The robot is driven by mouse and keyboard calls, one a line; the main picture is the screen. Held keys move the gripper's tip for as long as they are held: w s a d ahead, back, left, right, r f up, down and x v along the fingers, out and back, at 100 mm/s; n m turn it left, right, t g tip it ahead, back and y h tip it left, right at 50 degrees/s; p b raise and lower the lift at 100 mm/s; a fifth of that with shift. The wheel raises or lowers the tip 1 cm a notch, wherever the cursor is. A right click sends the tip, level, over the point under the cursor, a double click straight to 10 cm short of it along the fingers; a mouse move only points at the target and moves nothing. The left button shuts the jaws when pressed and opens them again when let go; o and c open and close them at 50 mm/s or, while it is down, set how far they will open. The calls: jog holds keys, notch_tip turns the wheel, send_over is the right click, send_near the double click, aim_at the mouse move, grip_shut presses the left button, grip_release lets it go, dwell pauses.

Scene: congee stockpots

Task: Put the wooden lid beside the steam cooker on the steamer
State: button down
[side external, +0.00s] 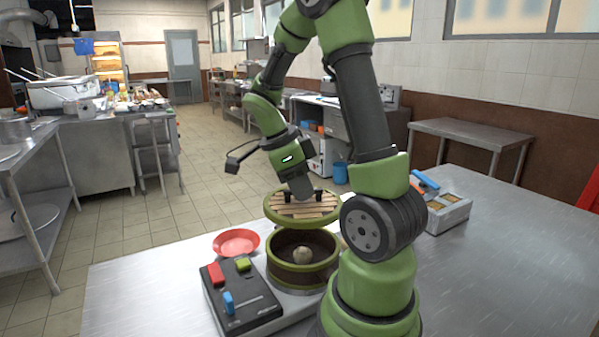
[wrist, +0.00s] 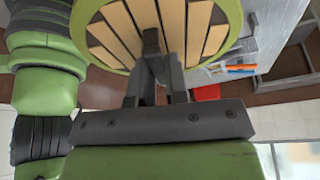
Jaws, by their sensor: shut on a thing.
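The round wooden lid (side external: 273,212) has pale slats and a green rim. My gripper (side external: 302,197) is shut on it at its top middle and holds it above the steamer. In the wrist view the lid (wrist: 112,43) fills the top, with the dark fingers of my gripper (wrist: 160,62) at its centre. The steam cooker (side external: 302,279) is a round dark pot with green bands, standing open below the lid. A pale round bun (side external: 303,254) lies inside it. A gap shows between lid and pot. The pot's far right side is hidden behind my arm.
A red plate (side external: 236,242) lies left of the cooker. A black control box (side external: 241,302) with red, green and blue parts stands in front left. A grey tray (side external: 447,214) with a blue-and-orange tool (wrist: 241,68) is at the right. The right tabletop (side external: 500,270) is clear.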

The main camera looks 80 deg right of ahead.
aim_at(284, 190)
jog(key=shift+f, duration=3.45)
jog(key=shift+f, duration=0.55)
jog(key=c, duration=1.1)
grip_release()
jog(key=shift+o, duration=0.2)
jog(key=v, duration=0.9)
jog(key=shift+w+r, duration=0.15)
jog(key=shift+r, duration=0.1)
jog(key=s+a+r+n+t+y, duration=0.1)
jog(key=a+r+n+t+y, duration=0.1)
jog(key=a+r+n+t, duration=0.3)
jog(key=s+a+r+n+t+y, duration=0.1)
jog(key=a+r+n+t, duration=0.4)
jog(key=a+n, duration=0.8)
jog(key=s+n+t, duration=0.1)
jog(key=n, duration=0.8)
jog(key=shift+n+y, duration=0.3)
jog(key=shift+y, duration=0.1)
